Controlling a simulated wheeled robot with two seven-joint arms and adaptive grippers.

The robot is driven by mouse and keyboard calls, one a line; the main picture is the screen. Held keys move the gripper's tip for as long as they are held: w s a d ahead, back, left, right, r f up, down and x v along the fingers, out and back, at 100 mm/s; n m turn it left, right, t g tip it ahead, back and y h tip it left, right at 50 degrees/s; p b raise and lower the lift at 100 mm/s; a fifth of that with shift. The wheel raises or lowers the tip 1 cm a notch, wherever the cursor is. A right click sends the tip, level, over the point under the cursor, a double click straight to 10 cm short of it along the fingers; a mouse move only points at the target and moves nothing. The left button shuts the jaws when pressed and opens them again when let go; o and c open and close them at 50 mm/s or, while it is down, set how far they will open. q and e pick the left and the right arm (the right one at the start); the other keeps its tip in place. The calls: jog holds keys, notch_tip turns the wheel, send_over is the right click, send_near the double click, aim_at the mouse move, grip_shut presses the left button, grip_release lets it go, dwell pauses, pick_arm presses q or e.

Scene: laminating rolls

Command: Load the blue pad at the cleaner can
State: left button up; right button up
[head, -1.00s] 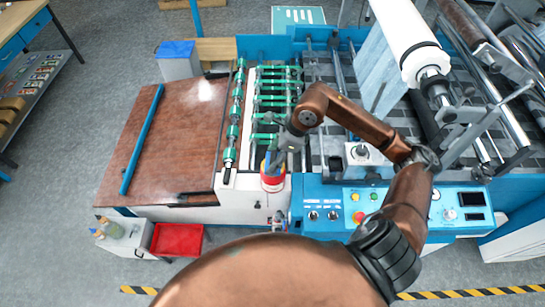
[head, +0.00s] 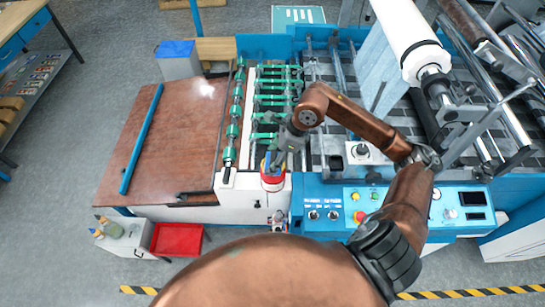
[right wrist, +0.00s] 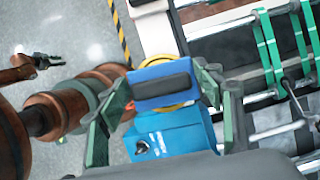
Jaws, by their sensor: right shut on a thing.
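My right gripper (head: 281,154) is shut on the blue pad (right wrist: 142,75). It holds the pad by its dark back, which fills the middle of the right wrist view. In the head view only a thin blue edge of the pad (head: 266,162) shows, at the top of the red and white cleaner can (head: 272,183). In the right wrist view the can's yellow rim (right wrist: 190,76) shows around the pad. I cannot tell whether the pad touches the can. My left gripper (right wrist: 50,61) is small at the left of the right wrist view; its opening is unclear.
The can stands at the machine's front edge, beside the blue control panel (head: 340,213). Green rollers (head: 233,130) lie behind it, and a brown feed board (head: 170,145) is to the left. A red tray (head: 177,239) and bottles (head: 108,228) sit lower left.

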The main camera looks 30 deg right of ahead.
aim_at(273, 157)
jog(key=shift+f+b, duration=0.1)
jog(key=shift+b, duration=0.2)
dwell(1.1)
jog(key=shift+r+p, duration=1.45)
jog(key=shift+r, duration=2.15)
